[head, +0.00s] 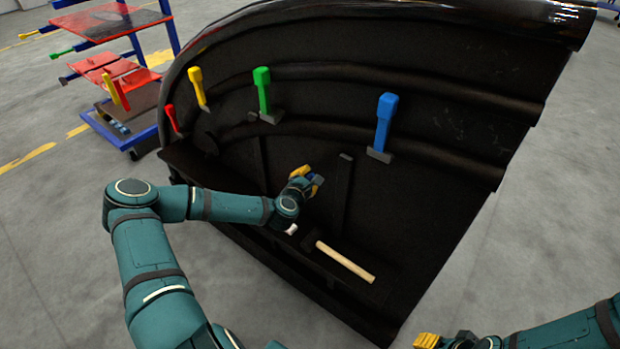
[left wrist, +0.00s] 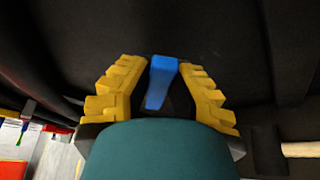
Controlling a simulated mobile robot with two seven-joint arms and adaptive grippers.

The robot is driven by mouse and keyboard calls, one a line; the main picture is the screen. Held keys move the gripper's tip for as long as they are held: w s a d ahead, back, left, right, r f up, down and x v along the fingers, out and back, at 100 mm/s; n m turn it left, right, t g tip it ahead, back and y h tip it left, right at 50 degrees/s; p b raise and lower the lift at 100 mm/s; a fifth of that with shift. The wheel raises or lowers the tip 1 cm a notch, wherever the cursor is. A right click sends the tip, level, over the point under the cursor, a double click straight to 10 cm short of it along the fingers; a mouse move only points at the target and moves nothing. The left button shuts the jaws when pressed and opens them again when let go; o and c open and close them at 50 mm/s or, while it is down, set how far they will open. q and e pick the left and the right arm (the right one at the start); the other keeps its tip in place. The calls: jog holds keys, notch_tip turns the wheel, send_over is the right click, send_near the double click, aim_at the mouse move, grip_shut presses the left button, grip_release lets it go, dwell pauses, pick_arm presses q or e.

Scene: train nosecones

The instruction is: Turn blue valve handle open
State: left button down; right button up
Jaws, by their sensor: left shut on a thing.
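My left gripper (head: 304,181) is at the inner wall of the dark nosecone, above its ledge. In the left wrist view the handle stands between the two fingers, tilted slightly. My right gripper (head: 445,341) is at the bottom edge, cut off by the frame and away from the nosecone.
Red (head: 172,118), yellow (head: 198,88), green (head: 264,92) and large blue (head: 384,122) handled tools sit along the nosecone wall (head: 450,90). A wooden-handled mallet (head: 346,262) lies on the ledge, right of my left gripper. A blue-framed cart (head: 140,135) stands back left.

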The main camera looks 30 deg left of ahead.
aim_at(305, 162)
pick_arm(q)
jog(key=shift+w+a+r+n+g+h+p, duration=0.1)
jog(key=shift+a+r+n+g+h+p, duration=0.25)
jog(key=shift+a+r+n+h, duration=0.55)
jog(key=shift+a+r+n+p, duration=0.1)
jog(key=shift+a+n+p, duration=0.3)
jog(key=shift+n, duration=0.7)
jog(key=shift+w+a+r+n+g+h+p, duration=0.1)
jog(key=shift+a+n+g+h+p, duration=0.25)
jog(key=shift+a+n+h, duration=0.85)
jog(key=shift+d+n, duration=0.15)
jog(key=shift+n, duration=0.15)
jog(key=c, duration=0.9)
grip_release()
jog(key=shift+w, duration=0.1)
jog(key=shift+o, duration=0.2)
jog(key=shift+s, duration=0.2)
